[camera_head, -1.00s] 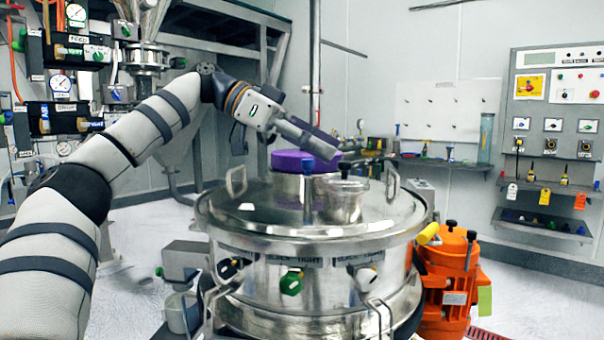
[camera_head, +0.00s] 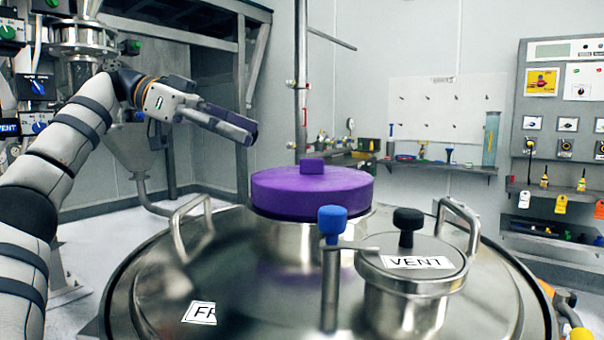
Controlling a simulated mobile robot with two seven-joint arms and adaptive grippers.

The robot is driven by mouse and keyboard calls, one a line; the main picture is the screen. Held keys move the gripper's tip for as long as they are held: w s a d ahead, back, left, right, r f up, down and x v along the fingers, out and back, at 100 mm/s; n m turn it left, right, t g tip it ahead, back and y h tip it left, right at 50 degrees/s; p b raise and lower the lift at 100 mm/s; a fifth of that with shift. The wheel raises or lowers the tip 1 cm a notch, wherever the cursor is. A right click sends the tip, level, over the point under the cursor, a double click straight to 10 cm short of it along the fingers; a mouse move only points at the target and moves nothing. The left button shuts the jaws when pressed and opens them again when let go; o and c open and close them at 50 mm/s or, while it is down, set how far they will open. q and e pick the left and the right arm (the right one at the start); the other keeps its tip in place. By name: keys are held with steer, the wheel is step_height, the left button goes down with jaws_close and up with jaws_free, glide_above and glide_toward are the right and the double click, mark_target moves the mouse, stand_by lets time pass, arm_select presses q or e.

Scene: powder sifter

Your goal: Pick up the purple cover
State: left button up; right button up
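The purple cover (camera_head: 300,194) is a thick round lid with a small square knob (camera_head: 311,166) on top. It sits on a short metal neck on the lid of the steel sifter vessel (camera_head: 215,260). My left gripper (camera_head: 245,130) is up and to the left of the cover, apart from it, with its fingers pointing right and slightly down. The fingers show side-on, so I cannot tell whether they are open or shut. Nothing shows between them. My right gripper is not in view.
On the vessel lid, a blue-knobbed post (camera_head: 331,270) and a black-knobbed vent cap (camera_head: 410,270) stand in front and right of the cover. Metal loop handles (camera_head: 190,222) rise at both sides. A shelf (camera_head: 440,165) and control panel (camera_head: 560,120) are on the back wall.

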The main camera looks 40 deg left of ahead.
mark_target(312, 179)
arm_select(q)
steer(key=x, duration=1.2)
steer(key=shift+w+r, duration=0.25)
steer(key=shift+w, duration=0.1)
steer(key=shift+a, duration=0.1)
jaws_close()
